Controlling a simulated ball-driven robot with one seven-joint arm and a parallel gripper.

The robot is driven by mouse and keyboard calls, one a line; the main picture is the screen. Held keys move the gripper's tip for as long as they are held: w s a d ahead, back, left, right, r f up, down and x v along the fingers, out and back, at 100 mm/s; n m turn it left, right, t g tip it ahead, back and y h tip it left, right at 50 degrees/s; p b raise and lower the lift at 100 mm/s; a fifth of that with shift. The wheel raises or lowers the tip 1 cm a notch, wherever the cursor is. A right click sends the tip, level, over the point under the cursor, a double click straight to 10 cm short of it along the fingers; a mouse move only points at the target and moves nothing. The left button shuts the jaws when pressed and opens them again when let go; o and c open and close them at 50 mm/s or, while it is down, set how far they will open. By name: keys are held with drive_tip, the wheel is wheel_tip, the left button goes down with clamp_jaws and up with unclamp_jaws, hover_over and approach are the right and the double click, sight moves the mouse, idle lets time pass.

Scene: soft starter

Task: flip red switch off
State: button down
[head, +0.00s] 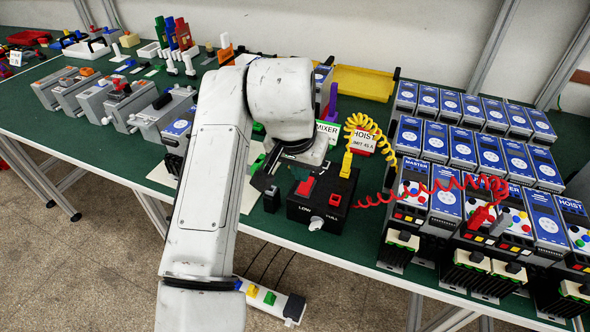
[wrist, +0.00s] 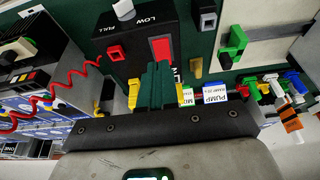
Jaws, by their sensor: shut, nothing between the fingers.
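The black control box (head: 322,212) sits near the table's front edge, marked LOW and FULL, with a white knob on its front. A red switch (head: 305,186) is on its top left; a red square socket (head: 335,199) is to its right. In the wrist view the red switch (wrist: 161,48) lies just beyond the fingertips, partly covered by them.
A yellow plug (head: 346,164) with a coiled cord stands at the box's back. A red coiled cord (head: 425,190) runs right toward rows of blue-faced drive units (head: 436,144). Grey units (head: 115,103) line the left.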

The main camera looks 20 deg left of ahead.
drive_tip(key=s+b+v, duration=0.1)
drive_tip(key=s+v, duration=0.1)
drive_tip(key=v, duration=0.8)
drive_tip(key=shift+f, duration=0.25)
drive_tip(key=shift+s, duration=0.1)
